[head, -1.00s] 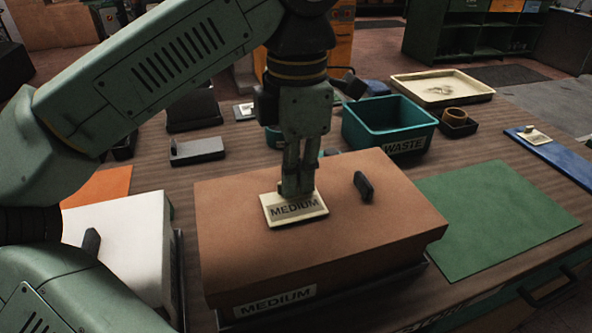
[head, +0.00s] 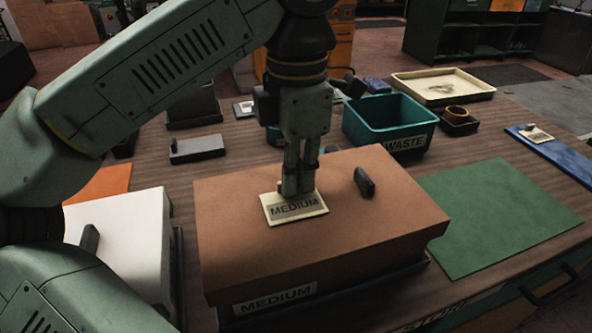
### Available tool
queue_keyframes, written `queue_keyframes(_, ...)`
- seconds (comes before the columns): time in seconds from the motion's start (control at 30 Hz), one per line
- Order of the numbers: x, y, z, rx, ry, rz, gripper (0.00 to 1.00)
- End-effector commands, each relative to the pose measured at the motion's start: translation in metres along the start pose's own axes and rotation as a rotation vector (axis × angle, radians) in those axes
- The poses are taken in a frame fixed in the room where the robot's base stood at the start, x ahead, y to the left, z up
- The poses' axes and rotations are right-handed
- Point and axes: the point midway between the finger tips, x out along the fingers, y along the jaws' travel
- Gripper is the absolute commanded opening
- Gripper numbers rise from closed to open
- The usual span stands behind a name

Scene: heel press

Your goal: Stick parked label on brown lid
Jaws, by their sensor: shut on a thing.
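The label is a cream card marked MEDIUM (head: 294,209) on top of the brown lid (head: 230,250), left of the lid's middle. It looks flat against the lid. My gripper (head: 297,192) points straight down at the label's back edge, with its fingers close together, shut on a part of the label that they mostly hide. The brown lid has a dark handle (head: 364,182) to the right of the label. The box front carries another MEDIUM label (head: 275,300).
A white box (head: 130,235) stands left. A teal WASTE bin (head: 385,125) is behind the lid, with a cream tray (head: 442,87) beyond it. A green mat (head: 497,215) lies bare at right. A blue strip (head: 565,158) at far right bears a small card (head: 536,134).

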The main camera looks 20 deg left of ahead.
Motion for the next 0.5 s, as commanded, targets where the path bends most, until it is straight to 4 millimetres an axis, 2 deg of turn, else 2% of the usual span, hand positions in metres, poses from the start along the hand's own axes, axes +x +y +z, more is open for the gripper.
queue_keyframes(0.23,0.0018,-0.0006,0.0002,0.002,0.002,-0.003,0.00)
queue_keyframes(0.27,0.0018,-0.0006,0.0002,0.002,0.002,-0.003,0.08)
queue_keyframes(0.5,0.0016,-0.0007,0.0001,0.002,0.002,-0.003,0.24)
